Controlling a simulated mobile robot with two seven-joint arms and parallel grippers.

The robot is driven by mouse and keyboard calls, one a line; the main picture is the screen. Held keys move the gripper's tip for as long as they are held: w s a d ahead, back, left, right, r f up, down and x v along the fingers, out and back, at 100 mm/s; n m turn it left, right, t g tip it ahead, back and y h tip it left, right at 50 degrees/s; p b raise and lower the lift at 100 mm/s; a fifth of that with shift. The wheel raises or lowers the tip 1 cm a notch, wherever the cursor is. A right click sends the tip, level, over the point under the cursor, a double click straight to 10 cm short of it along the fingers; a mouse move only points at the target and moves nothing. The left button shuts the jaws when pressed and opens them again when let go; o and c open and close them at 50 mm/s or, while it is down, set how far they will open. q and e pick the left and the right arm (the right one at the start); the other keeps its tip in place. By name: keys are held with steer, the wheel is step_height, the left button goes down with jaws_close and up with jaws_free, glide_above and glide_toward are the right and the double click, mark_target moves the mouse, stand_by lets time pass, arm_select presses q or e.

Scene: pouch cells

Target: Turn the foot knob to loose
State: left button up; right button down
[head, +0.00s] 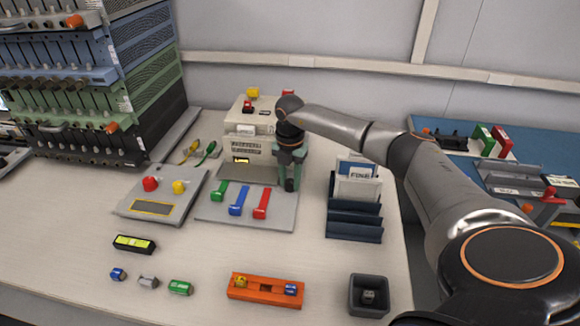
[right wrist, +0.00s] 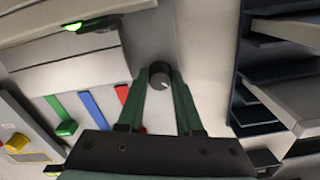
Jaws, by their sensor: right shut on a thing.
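A round dark grey knob (right wrist: 160,81) with a short white mark shows in the right wrist view, between the two green fingers of my right gripper (right wrist: 160,84). The fingers are shut on its sides. The mark points toward the lower right of that view. In the head view my right gripper (head: 290,178) reaches down at the right front of the beige machine (head: 244,150), beside the grey plate with the coloured levers. The knob's lettering, if any, cannot be read. My left gripper is in neither view.
Green, blue and red levers stand on a grey plate (head: 215,212) left of the gripper. A dark slotted rack (head: 354,219) with cards stands close on the right. A panel (head: 142,203) with red and yellow buttons is farther left. An orange holder (head: 265,291) lies in front.

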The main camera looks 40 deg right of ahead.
steer(key=shift+r+n+p, duration=0.1)
steer(key=shift+n+p, duration=0.2)
steer(key=shift+n, duration=0.6)
steer(key=n, duration=0.2)
steer(key=shift+n+p, duration=0.35)
steer(key=shift+n, duration=0.05)
steer(key=n, duration=0.2)
steer(key=shift+n, duration=0.4)
steer(key=n, duration=0.3)
steer(key=shift+n+p, duration=0.3)
steer(key=shift+p, duration=0.05)
steer(key=n, duration=0.9)
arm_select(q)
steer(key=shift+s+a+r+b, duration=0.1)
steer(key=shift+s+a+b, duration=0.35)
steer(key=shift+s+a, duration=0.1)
arm_select(e)
steer(key=shift+n, duration=1.8)
